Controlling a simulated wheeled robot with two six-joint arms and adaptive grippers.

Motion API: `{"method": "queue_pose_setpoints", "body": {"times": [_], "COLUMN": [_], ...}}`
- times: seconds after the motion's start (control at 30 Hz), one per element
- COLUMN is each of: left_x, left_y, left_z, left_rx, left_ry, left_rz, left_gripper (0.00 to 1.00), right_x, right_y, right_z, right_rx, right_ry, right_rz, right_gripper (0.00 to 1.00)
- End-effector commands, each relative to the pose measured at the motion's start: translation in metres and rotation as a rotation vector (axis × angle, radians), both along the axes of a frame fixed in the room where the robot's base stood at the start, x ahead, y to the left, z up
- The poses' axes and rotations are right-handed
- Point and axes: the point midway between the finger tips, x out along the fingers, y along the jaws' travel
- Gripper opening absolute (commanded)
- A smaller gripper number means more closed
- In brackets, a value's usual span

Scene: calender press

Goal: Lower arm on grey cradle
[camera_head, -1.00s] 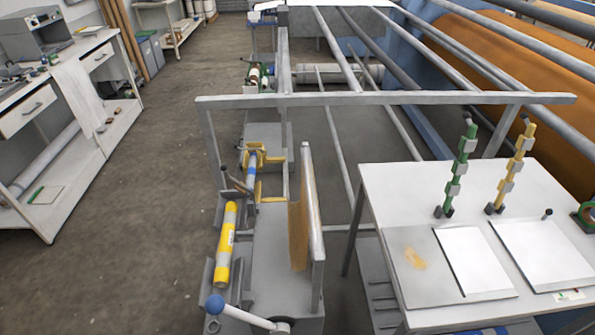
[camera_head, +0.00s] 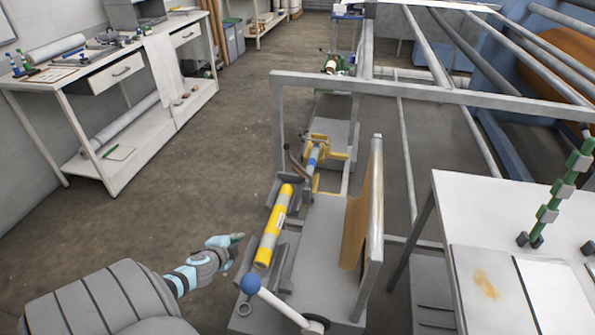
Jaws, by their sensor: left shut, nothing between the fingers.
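A lever arm (camera_head: 278,305) with a blue ball knob (camera_head: 250,284) shows at the bottom middle, slanting down to the right to a dark pivot on a grey machine frame. A yellow roll with a pale band (camera_head: 273,228) lies tilted along grey bracket pieces (camera_head: 285,262) at the frame's left side. I cannot tell for certain which grey part is the cradle. My left gripper (camera_head: 234,239) is shut and empty, just left of the yellow roll's lower end and above the blue knob in the picture, apart from both. My right gripper is not in view.
An upright grey and orange panel (camera_head: 368,205) stands right of the lever. A white table (camera_head: 455,205) with a green post (camera_head: 563,190) is at the right. A long grey rail (camera_head: 430,93) crosses behind. A white workbench (camera_head: 105,72) stands at the left, with open floor between.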

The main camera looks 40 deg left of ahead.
Motion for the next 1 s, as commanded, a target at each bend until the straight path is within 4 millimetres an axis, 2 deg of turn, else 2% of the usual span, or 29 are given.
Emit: {"method": "queue_pose_setpoints", "body": {"times": [0.03,0.07,0.1,0.2,0.3,0.4,0.53,0.67,0.87,1.0], "left_x": [0.039,0.06,0.084,0.119,0.131,0.139,0.159,0.187,0.23,0.222], "left_y": [-0.004,-0.01,-0.021,-0.058,-0.081,-0.084,-0.083,-0.081,-0.079,-0.058], "left_z": [0.037,0.066,0.104,0.177,0.212,0.221,0.222,0.217,0.209,0.21], "left_rx": [0.098,0.165,0.254,0.432,0.516,0.533,0.526,0.528,0.528,0.533], "left_ry": [-0.084,-0.132,-0.197,-0.32,-0.378,-0.391,-0.392,-0.391,-0.389,-0.383], "left_rz": [-0.114,-0.185,-0.279,-0.468,-0.556,-0.569,-0.566,-0.565,-0.565,-0.569], "left_gripper": [0.0,0.0,0.0,0.0,0.0,0.0,0.0,0.0,0.0,0.0], "right_x": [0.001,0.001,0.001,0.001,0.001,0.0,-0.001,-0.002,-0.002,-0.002], "right_y": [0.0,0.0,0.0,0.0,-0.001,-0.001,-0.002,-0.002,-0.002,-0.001], "right_z": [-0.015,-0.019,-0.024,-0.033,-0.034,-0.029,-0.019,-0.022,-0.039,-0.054], "right_rx": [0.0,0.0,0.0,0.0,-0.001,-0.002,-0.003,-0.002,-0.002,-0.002], "right_ry": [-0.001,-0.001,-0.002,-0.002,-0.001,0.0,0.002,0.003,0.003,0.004], "right_rz": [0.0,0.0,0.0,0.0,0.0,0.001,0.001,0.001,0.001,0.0], "right_gripper": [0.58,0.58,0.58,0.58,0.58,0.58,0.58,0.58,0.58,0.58]}}
